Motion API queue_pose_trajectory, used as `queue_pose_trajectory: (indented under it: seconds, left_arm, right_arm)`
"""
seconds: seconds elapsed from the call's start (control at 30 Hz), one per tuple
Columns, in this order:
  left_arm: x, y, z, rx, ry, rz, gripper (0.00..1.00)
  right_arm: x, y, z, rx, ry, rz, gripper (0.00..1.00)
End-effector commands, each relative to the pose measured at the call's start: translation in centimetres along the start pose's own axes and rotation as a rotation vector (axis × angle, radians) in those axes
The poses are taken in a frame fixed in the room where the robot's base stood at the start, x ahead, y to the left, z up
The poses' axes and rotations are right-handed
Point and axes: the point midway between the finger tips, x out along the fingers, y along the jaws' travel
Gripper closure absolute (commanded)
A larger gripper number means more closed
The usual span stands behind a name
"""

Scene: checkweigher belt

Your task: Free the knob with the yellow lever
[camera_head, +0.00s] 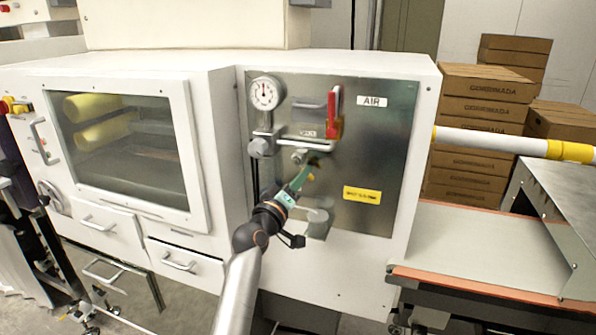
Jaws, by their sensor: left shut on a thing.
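The steel panel (385,135) marked AIR carries a small metal knob (299,156) below a horizontal pipe. A small yellow piece (311,177), which looks like the yellow lever, shows at my left gripper's fingers. My left gripper (313,163) reaches up to the panel just right of the knob and is shut on what looks like this lever. The fingers hide most of it, so its exact angle cannot be told. My right gripper is not in view.
A round gauge (264,94) and a red lever (334,116) sit above the knob. A grey cup-like fitting (318,222) is below, partly behind my gripper. A yellow label (362,195) is at right. The conveyor belt (480,245) lies further right, with cardboard boxes (482,110) behind.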

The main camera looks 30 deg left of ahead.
Motion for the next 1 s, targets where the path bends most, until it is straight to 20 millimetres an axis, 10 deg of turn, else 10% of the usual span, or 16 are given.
queue_pose_trajectory:
  seconds: [0.93, 1.0]
  left_arm:
    - [0.1, 0.7, 0.0, -0.201, 0.041, 0.001, 1.0]
    - [0.1, 0.7, 0.0, -0.201, 0.041, 0.001, 0.76]
  right_arm:
    - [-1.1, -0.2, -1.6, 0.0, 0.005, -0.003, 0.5]
    - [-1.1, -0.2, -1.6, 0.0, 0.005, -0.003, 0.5]
